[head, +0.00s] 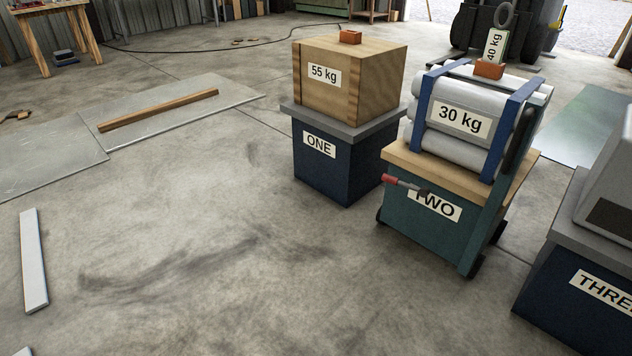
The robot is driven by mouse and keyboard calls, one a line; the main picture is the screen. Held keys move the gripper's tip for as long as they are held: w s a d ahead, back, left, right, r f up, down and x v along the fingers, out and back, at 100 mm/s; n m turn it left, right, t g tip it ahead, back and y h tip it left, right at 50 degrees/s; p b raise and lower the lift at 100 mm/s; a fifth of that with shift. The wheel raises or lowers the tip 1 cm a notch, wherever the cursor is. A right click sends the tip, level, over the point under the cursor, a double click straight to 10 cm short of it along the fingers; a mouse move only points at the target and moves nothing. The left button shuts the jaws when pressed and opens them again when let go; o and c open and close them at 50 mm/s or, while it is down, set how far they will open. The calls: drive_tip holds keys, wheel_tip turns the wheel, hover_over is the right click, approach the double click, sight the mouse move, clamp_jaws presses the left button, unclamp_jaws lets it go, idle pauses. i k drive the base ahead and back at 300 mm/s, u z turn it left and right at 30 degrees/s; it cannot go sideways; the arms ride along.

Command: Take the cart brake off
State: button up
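The cart (425,232) is a teal box on small dark wheels with a wooden top and a sign reading TWO. It stands right of the middle of the head view. A lever with a red grip (391,179) and a grey rod sticks out to the left across its front, partly over the sign. I take this for the brake lever. Pale rolls (450,148) under blue straps lie on the cart, labelled 30 kg, with an orange block (488,70) on top. My gripper is not in view.
A navy stand ONE (335,178) with a wooden 55 kg box (380,80) is left of the cart. Stand THREE (562,290) is close on the right. A forklift-like machine (477,22) is behind. A plank (33,260) lies far left; the front floor is clear.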

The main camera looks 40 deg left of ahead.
sight(424, 191)
drive_tip(key=u, duration=0.45)
drive_tip(key=k, duration=1.35)
drive_tip(key=z, duration=0.3)
drive_tip(key=i, duration=0.35)
drive_tip(key=u, duration=1)
drive_tip(key=i, duration=1.45)
drive_tip(key=z, duration=0.8)
drive_tip(key=i, duration=0.4)
drive_tip(key=z, duration=0.4)
